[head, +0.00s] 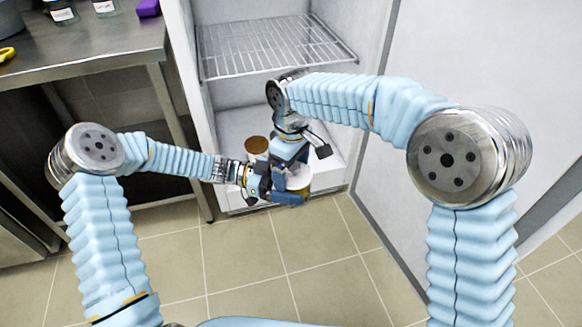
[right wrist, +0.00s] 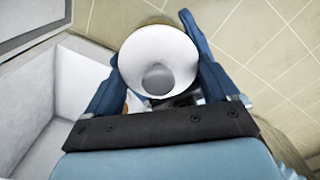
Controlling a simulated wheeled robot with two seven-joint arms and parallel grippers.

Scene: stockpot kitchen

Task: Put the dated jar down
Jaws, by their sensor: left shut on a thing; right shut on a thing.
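A pale jar (head: 299,182) with a tan band is held in front of the open cabinet. In the right wrist view its round white top with a grey disc (right wrist: 157,62) fills the space between the fingers. My right gripper (head: 293,165) comes down from above and is shut on the jar. My left gripper (head: 283,195) reaches in from the left and is also shut at the jar, low on its side. The fingers hide much of the jar, and no date is readable.
A brown-topped container (head: 256,146) stands behind the grippers at the cabinet's low level. A wire shelf (head: 275,45) spans the cabinet above. A steel counter (head: 90,50) with jars and a purple block (head: 148,8) is at left. The tiled floor (head: 240,265) is clear.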

